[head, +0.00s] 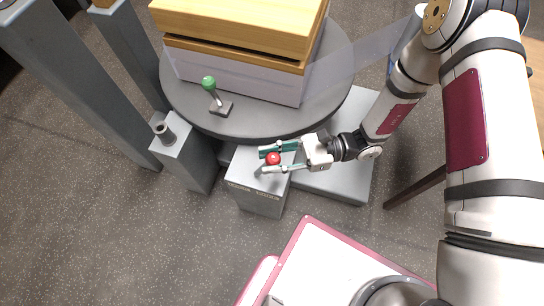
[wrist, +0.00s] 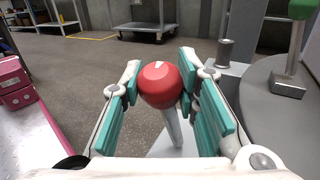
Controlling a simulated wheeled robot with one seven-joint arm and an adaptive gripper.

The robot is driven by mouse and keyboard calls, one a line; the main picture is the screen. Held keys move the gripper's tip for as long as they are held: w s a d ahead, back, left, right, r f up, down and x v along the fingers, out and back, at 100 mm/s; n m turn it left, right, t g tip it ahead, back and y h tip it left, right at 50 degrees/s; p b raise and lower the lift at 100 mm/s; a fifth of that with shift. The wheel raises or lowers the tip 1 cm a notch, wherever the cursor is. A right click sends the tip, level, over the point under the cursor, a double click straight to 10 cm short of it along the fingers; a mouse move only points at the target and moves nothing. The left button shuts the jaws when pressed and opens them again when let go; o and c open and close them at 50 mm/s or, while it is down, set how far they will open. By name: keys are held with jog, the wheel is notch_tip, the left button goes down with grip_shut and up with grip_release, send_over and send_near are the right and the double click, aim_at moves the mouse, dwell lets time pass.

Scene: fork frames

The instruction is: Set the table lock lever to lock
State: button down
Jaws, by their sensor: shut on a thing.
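A lever with a red ball knob (head: 273,158) stands over a grey box (head: 258,198) beside the round turntable; small markings on the box are too small to read. In the wrist view the red knob (wrist: 160,84) sits between the teal finger pads, with its grey shaft slanting down to the right below it. My gripper (head: 266,161) is shut on the red knob, with one finger on each side. It comes in from the right in the head view. The lever's base is partly hidden by my gripper.
The dark round turntable (head: 190,113) carries a wooden-topped box (head: 235,60) and a second lever with a green knob (head: 209,83). A grey post with a short peg (head: 166,132) stands left of my gripper. Open floor lies to the lower left.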

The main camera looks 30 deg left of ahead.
jog(key=shift+s+a+r+m+t+h+p, duration=0.2)
jog(key=shift+a+r+m+t+h+p, duration=0.15)
jog(key=shift+a+p, duration=0.55)
jog(key=s+a+m+t+h+p, duration=0.1)
jog(key=a+m+t+h+p, duration=0.1)
jog(key=a+h+p, duration=0.3)
jog(key=shift+s+a+f+t+p, duration=0.45)
jog(key=shift+a+t+p, duration=0.1)
jog(key=shift+a+p, duration=0.7)
jog(key=shift+a, duration=0.1)
jog(key=c, duration=1.2)
grip_release()
jog(key=shift+h, duration=0.25)
jog(key=shift+w, duration=0.1)
jog(key=v, duration=1.1)
jog(key=shift+w+d+r, duration=0.2)
jog(key=shift+w+d, duration=0.05)
